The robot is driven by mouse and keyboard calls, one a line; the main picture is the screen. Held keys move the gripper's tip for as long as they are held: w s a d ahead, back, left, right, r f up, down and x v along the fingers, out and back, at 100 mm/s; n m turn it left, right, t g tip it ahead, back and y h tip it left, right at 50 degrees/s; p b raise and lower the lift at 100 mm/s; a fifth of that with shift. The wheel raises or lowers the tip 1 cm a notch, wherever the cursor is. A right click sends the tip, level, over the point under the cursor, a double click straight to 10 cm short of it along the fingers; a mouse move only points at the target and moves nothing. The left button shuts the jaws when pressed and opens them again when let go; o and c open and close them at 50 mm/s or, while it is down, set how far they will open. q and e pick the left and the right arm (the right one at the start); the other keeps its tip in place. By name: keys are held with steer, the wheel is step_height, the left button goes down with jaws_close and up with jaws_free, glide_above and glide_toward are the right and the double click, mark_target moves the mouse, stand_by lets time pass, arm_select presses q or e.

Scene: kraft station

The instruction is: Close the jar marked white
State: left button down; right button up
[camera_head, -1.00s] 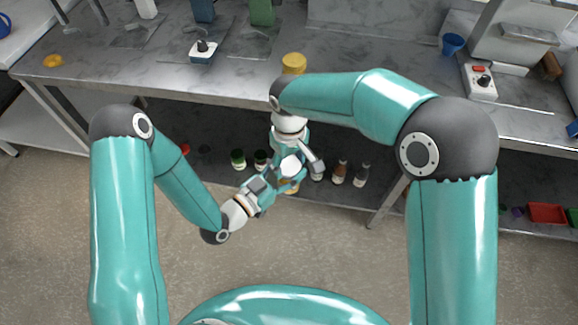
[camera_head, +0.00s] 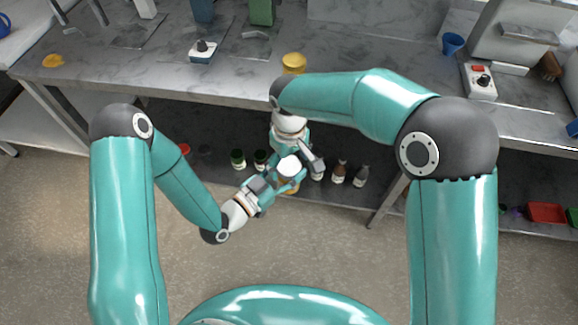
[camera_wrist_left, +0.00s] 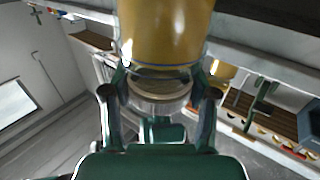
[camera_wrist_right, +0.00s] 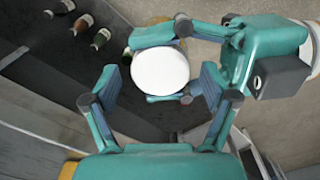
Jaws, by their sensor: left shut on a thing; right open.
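My left gripper (camera_head: 268,184) is shut on a jar with an amber body (camera_wrist_left: 165,28). It holds the jar in the air in front of the bench, and its fingers also show in the left wrist view (camera_wrist_left: 160,88), on the pale part beside the amber body. A round white disc (camera_head: 289,166) covers the jar's end in the head view; it also shows in the right wrist view (camera_wrist_right: 160,72). I cannot tell whether it is seated tightly. My right gripper (camera_wrist_right: 158,85) is open, its fingers spread on either side of the disc and apart from it. No marking is legible.
A yellow-topped jar (camera_head: 293,63) stands at the grey bench's (camera_head: 190,85) front edge. A yellow lid-like thing (camera_head: 53,61) lies at left. Several small bottles (camera_head: 340,172) stand on the lower shelf. A red bin (camera_head: 547,213) is at right. The floor before the bench is clear.

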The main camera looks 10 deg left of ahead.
steer(key=shift+r, duration=0.1)
steer(key=shift+r, duration=2.15)
steer(key=shift+c, duration=0.4)
steer(key=shift+r+n, duration=1.75)
steer(key=shift+n, duration=0.25)
steer(key=shift+f, duration=0.1)
steer(key=shift+f, duration=3.95)
